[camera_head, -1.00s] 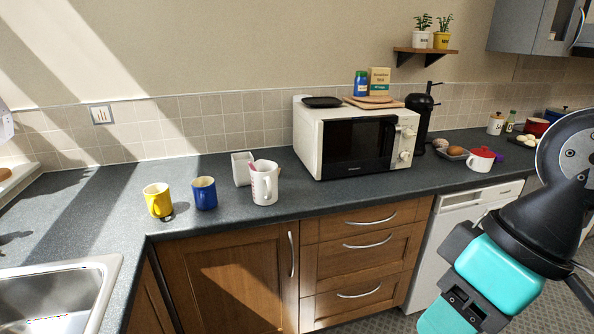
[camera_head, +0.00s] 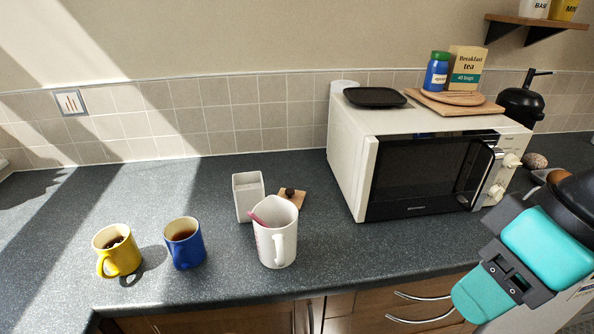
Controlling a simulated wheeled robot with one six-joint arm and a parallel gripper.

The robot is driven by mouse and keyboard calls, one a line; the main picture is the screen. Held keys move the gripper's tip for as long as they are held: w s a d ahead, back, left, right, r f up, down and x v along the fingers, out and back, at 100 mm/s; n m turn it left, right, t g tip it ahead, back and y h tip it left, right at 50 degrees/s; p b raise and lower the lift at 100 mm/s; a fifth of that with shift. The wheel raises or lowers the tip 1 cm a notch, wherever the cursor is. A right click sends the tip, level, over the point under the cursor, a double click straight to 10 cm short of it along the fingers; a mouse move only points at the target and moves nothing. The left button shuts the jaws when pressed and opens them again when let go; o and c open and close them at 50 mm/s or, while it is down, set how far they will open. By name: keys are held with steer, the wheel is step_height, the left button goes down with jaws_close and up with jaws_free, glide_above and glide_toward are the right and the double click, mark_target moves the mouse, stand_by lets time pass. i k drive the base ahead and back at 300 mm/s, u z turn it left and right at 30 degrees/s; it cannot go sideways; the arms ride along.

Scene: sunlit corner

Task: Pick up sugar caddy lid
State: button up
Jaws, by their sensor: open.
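The sugar caddy lid (camera_head: 294,199) looks like a small square wooden lid with a dark knob. It lies on the dark worktop, partly hidden by a white jug (camera_head: 276,236) in front of it. The open white square caddy (camera_head: 246,203) stands upright just left of the lid, with pale contents. My gripper (camera_head: 480,297) is at the lower right, with teal parts, well to the right of the lid and apart from it. It is open and nothing shows in it.
A yellow mug (camera_head: 117,253) and a blue mug (camera_head: 184,245) stand left of the jug. A pink handle sticks out of the jug. A white microwave (camera_head: 352,160) stands right of the lid. The worktop at the left and behind the caddy is clear.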

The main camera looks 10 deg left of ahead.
mark_target(296, 197)
steer(key=i, duration=0.9)
steer(key=u, duration=1.75)
